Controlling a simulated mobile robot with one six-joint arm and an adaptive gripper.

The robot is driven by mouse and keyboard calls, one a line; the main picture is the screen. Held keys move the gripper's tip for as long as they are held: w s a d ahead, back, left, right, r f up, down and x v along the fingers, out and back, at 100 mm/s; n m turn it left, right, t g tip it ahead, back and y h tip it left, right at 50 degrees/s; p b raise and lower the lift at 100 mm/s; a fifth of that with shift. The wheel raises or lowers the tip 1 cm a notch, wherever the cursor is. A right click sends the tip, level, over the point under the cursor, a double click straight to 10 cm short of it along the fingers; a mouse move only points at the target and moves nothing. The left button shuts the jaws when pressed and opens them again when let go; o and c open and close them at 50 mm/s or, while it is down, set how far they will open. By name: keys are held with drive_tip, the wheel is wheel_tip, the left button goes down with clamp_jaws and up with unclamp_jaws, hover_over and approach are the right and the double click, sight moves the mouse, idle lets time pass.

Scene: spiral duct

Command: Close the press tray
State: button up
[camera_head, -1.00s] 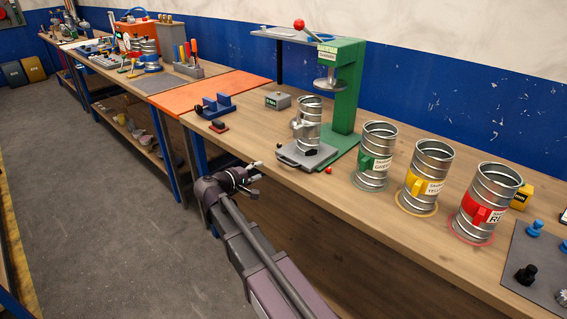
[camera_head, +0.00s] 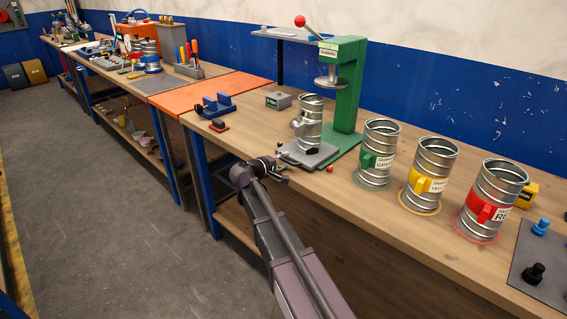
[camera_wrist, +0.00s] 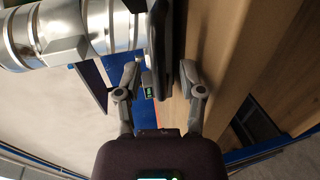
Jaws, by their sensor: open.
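The green press (camera_head: 347,85) stands on the wooden bench, its red-knobbed lever raised. Its grey press tray (camera_head: 318,156) sticks out at the front, below the press head, with a metal spiral duct (camera_head: 309,112) standing on it. My gripper (camera_head: 281,170) is at the bench's front edge, just in front of the tray. In the wrist view my gripper (camera_wrist: 160,76) is open, a finger on each side of the tray's dark front part (camera_wrist: 168,50). Contact cannot be told. The duct (camera_wrist: 75,32) fills the upper left there. My gripper partly hides the tray's front.
Ducts with green (camera_head: 377,152), yellow (camera_head: 429,175) and red (camera_head: 490,199) labels stand to the right of the press. A small red ball (camera_head: 330,169) lies near the tray. A blue holder (camera_head: 216,104) and grey box (camera_head: 278,100) are at left.

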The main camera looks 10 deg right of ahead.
drive_tip(key=shift+w+d, duration=0.15)
drive_tip(key=shift+d, duration=0.1)
clamp_jaws()
drive_tip(key=shift+w, duration=0.2)
